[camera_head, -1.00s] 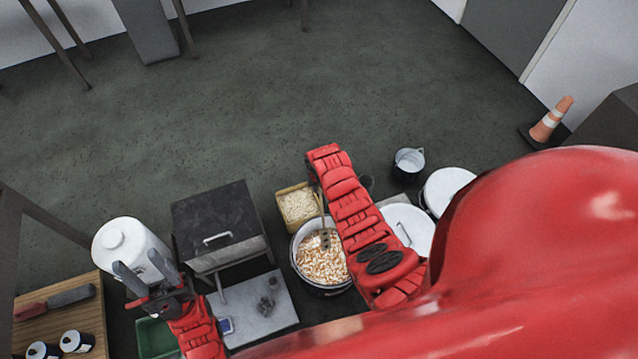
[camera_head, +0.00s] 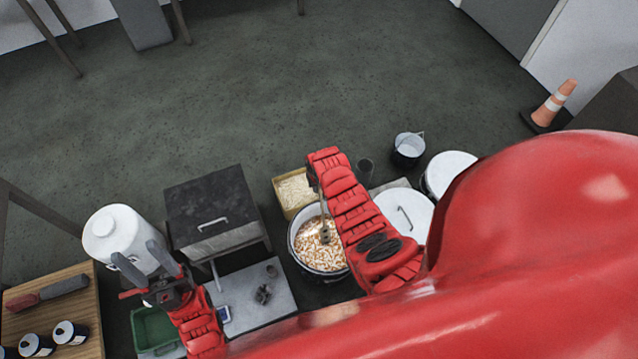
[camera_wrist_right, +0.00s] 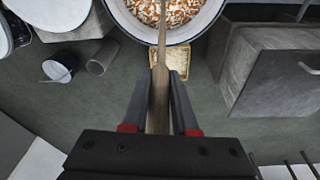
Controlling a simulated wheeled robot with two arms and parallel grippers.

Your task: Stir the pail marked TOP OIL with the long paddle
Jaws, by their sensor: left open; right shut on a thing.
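A white pail (camera_head: 294,247) with a dark rim holds orange-and-white flaky contents; its rim also shows at the top of the right wrist view (camera_wrist_right: 207,22). No marking on it is readable. My right gripper (camera_wrist_right: 160,78) is shut on the wooden shaft of the long paddle (camera_wrist_right: 158,100), which runs away from it into the pail. In the head view the paddle's lower end (camera_head: 325,234) stands in the contents, and my right arm hides most of the gripper. My left gripper (camera_head: 143,268) is open and empty, in front of a white canister (camera_head: 112,230).
A yellow tub (camera_head: 283,207) sits behind the pail. A dark-topped cabinet (camera_head: 209,205) stands left, lidded white containers (camera_head: 398,203) right, and a small bucket (camera_head: 408,150) behind them.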

